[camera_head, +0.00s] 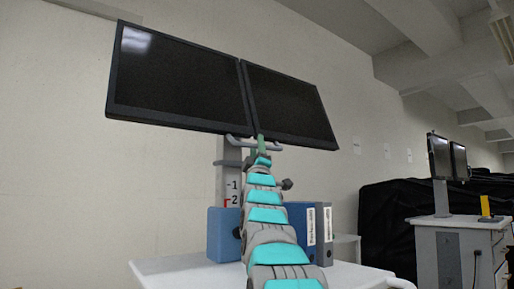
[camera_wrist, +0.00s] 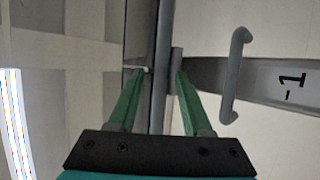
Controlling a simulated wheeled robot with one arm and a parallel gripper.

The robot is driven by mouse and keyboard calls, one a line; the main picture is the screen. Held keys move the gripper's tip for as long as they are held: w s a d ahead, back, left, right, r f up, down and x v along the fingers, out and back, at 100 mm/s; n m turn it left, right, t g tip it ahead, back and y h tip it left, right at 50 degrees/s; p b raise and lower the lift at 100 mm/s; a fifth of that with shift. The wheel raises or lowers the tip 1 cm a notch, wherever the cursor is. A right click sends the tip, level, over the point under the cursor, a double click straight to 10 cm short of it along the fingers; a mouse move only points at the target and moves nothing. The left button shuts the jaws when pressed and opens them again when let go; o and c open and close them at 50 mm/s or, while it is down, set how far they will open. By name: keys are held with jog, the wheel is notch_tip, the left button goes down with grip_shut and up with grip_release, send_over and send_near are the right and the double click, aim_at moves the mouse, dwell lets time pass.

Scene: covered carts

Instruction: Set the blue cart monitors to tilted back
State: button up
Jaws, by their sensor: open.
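Two dark monitors, the left one (camera_head: 180,82) and the right one (camera_head: 289,105), hang side by side on a grey post (camera_head: 229,172) above a white cart (camera_head: 175,276). A blue box (camera_head: 222,234) stands at the post's foot. A grey handle (camera_head: 236,140) shows under the monitors, and in the wrist view the curved handle (camera_wrist: 236,75) is right of my fingers. My gripper (camera_wrist: 161,71) is open, its green fingers at either side of a narrow grey edge. I cannot tell whether they touch it. In the head view, my gripper (camera_head: 261,143) is at the monitors' lower inner corners.
Blue and grey binders (camera_head: 310,230) stand on the cart right of my arm. A second cart (camera_head: 465,245) with two monitors (camera_head: 447,158) and a yellow item (camera_head: 486,206) is at the far right. A black-covered bulk (camera_head: 385,215) lies between. The wall is behind.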

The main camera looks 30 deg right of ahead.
jog(key=b+v, duration=0.1)
jog(key=v, duration=0.6)
jog(key=shift+s, duration=0.15)
dwell(0.6)
